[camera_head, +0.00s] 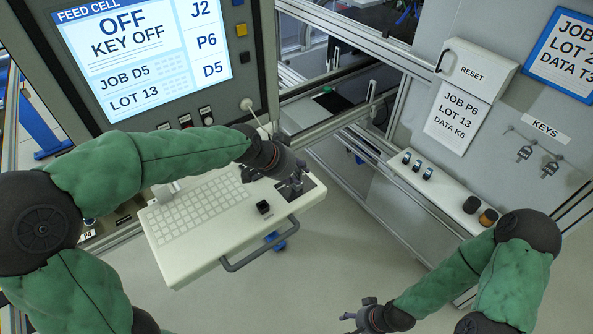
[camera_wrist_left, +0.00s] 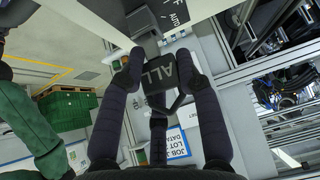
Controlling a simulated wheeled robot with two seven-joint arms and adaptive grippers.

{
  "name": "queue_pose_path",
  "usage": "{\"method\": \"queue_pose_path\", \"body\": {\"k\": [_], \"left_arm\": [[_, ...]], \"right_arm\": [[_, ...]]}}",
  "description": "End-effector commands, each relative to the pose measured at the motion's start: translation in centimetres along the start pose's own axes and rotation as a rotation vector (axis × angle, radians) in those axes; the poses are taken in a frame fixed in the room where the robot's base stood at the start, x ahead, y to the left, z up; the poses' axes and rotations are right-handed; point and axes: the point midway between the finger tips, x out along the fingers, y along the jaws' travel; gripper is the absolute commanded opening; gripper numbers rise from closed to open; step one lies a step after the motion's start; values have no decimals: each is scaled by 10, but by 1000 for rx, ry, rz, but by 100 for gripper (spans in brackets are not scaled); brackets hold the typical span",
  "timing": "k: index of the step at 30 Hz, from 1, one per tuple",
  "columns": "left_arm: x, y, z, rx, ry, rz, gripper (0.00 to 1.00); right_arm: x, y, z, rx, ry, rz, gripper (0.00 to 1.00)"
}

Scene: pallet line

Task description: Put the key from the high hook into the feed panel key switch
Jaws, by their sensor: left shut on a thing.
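My left gripper (camera_head: 292,186) is over the right end of the keyboard shelf, at a dark plate (camera_head: 312,190). In the left wrist view its fingers (camera_wrist_left: 160,72) are shut on a dark key (camera_wrist_left: 158,76) whose head reads "ALL". The key's tip is hidden, so I cannot tell whether it touches the switch. A dark plate lettered "AUTO" (camera_wrist_left: 262,25) is beside it, partly cut off. The feed panel screen (camera_head: 140,45) reads "OFF, KEY OFF". My right gripper (camera_head: 365,316) is low at the bottom, away from everything; its jaws are unclear.
Two other keys (camera_head: 524,152) hang under the "KEYS" label (camera_head: 545,128) on the right wall. A black knob (camera_head: 263,207) stands on the shelf (camera_head: 190,240) near my left gripper. A handle (camera_head: 262,248) runs along the shelf's front. A ledge (camera_head: 440,185) bears buttons. Open floor lies between.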

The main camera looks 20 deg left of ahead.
Motion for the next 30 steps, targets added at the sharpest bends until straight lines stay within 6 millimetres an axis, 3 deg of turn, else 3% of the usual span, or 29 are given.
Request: {"method": "queue_pose_path", "body": {"k": [29, 30], "left_arm": [[10, 2, 9, 0, -9, 6, 5], [10, 2, 9, 0, -10, 6, 45]], "right_arm": [[10, 4, 0, 0, 0, 0, 63], [10, 4, 0, 0, 0, 0, 63]]}}
